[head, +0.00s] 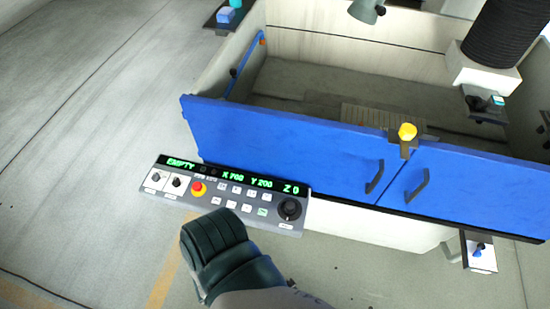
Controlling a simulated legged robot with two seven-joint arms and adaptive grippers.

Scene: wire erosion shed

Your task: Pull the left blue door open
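The left blue door (275,143) is a wide blue panel on the front of the machine, with a black bar handle (374,177) near its right end. The right blue door (475,193) has its own black handle (418,185) near its left end. The two doors meet at a narrow seam between the handles and look shut. A dark green ribbed part on a grey link reaches in from the bottom edge, left of and below the handles, apart from them. I see no gripper fingers in this view.
A control panel (240,205) with green readouts, buttons and a red knob juts out before the left door's left part. A yellow-topped fitting (407,132) stands above the seam. A small white box (480,255) sits low at the right. Floor at the left is clear.

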